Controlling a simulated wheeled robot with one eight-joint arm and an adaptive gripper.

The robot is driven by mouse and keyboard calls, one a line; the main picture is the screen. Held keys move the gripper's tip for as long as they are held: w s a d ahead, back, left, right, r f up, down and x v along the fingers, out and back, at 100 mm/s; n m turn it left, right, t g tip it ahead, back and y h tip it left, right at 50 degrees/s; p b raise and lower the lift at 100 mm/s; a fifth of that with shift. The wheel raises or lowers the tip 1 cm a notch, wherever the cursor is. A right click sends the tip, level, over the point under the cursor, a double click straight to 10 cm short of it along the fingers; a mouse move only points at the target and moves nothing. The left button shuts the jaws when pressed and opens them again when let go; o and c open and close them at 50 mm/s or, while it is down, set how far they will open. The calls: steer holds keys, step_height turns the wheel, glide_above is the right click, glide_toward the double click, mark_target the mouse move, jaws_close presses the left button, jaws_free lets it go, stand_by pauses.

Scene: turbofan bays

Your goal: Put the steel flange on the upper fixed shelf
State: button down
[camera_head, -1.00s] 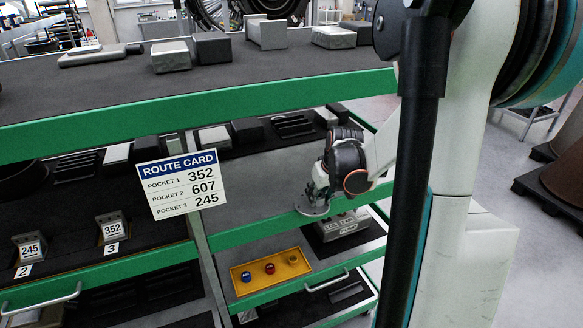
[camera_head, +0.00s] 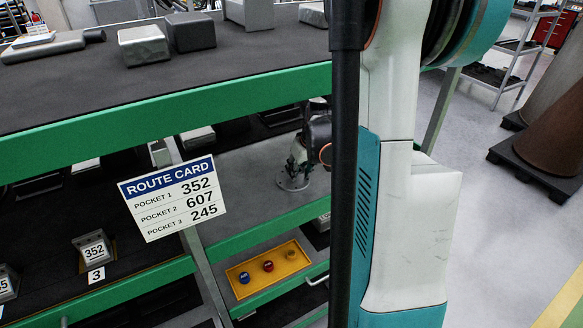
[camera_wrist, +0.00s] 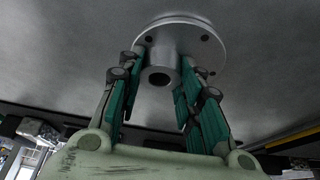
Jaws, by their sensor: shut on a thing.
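The steel flange (camera_wrist: 183,38) is a round grey disc with bolt holes and a short hollow hub. In the wrist view, my gripper (camera_wrist: 160,88) is shut with its green-padded fingers on both sides of the hub. In the head view, the flange (camera_head: 293,181) is disc-down below my gripper (camera_head: 298,158), over the grey shelf (camera_head: 250,185) under the top deck, behind its green front rail. The disc is at or close to the shelf surface; I cannot tell whether it touches. My arm hides the shelf's right part.
The top deck (camera_head: 100,95) with its green edge overhangs the shelf and carries several metal blocks. A route card (camera_head: 173,198) hangs near the left post. Numbered blocks stand on the left shelf. A yellow tray (camera_head: 268,265) with knobs lies below. The shelf around the flange looks clear.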

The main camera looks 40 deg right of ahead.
steer(key=shift+s+a+r, duration=0.1)
steer(key=shift+s+r, duration=0.1)
steer(key=shift+s, duration=0.3)
steer(key=shift+w+f, duration=0.25)
steer(key=c, duration=1.1)
jaws_free()
steer(key=shift+s+r, duration=0.1)
steer(key=shift+s+r, duration=0.1)
steer(key=shift+r, duration=0.3)
steer(key=s+a, duration=0.1)
steer(key=s, duration=0.3)
steer(key=s+a, duration=0.1)
steer(key=s, duration=0.3)
steer(key=s+a, duration=0.1)
steer(key=s, duration=0.3)
steer(key=shift+r, duration=0.25)
steer(key=shift+d, duration=0.1)
